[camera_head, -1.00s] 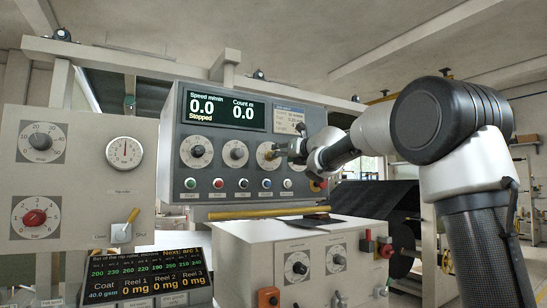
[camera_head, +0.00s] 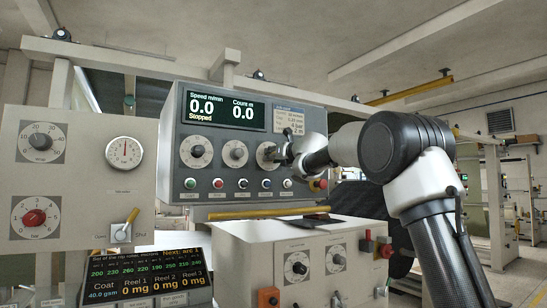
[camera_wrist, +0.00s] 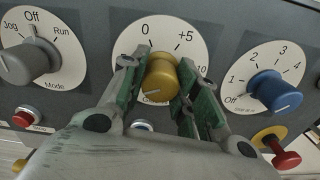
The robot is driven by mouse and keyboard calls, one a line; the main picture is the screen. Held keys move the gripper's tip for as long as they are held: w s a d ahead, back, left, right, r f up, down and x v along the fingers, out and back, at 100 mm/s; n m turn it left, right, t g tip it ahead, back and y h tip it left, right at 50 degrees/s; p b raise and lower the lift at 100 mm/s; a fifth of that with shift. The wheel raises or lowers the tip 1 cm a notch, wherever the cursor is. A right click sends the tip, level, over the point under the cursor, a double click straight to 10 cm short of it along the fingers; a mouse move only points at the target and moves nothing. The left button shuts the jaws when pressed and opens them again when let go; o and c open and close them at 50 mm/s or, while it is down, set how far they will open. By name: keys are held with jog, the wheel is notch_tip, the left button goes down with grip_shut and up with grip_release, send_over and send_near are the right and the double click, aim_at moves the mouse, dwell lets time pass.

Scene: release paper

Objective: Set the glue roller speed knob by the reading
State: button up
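In the wrist view a yellow knob (camera_wrist: 162,77) sits on a white dial marked 0, +5 and 10. Its white line points down and slightly left. The label below is mostly hidden, so I cannot read whether it is the glue roller speed knob. My gripper (camera_wrist: 160,88) has its green-padded fingers on either side of the knob. The left pad is close against it; a small gap seems to show at the right. In the head view my gripper (camera_head: 276,154) is at the panel's third dial.
A grey Mode knob (camera_wrist: 30,62) and a blue knob (camera_wrist: 274,91) flank the yellow one closely. A red button (camera_wrist: 286,159) is below right. The lower display (camera_head: 147,278) shows Coat 40.0 gsm and reels at 0 mg. A white box (camera_head: 240,247) with two dials stands below.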

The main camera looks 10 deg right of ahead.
jog(key=shift+c, duration=1.4)
